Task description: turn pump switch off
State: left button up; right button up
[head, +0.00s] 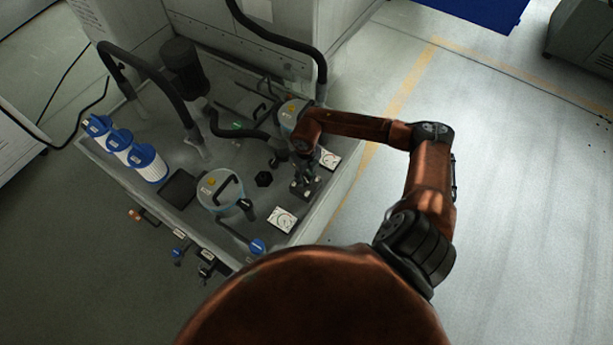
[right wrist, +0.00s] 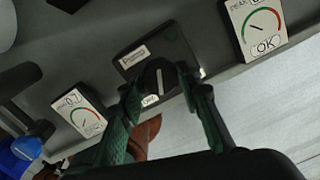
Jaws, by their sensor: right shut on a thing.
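The pump switch is a dark box (right wrist: 178,48) with a round black knob (right wrist: 158,76), seen in the right wrist view. The knob has a pale pointer line, roughly upright in that picture. A small label sits at the knob's lower left and another at the box's upper left; I cannot read them surely. My right gripper (right wrist: 158,88) has its two green-black fingers on either side of the knob, shut on it. In the head view my right gripper (head: 304,186) comes down over the switch and mostly hides it. My left gripper is not in view.
A gauge (right wrist: 80,115) and a gauge marked OK (right wrist: 258,28) flank the switch. The tank top also holds a round lidded housing (head: 220,192), blue-capped filters (head: 122,142), black hoses (head: 160,85) and a blue-handled valve (head: 257,246). Open floor lies right.

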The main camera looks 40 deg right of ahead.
aim_at(305, 179)
jog(key=shift+w+m, duration=0.1)
jog(key=shift+m, duration=0.5)
jog(key=o, duration=1.2)
jog(key=shift+c, duration=0.2)
jog(key=shift+r, duration=0.1)
notch_tip(305, 179, up, 12)
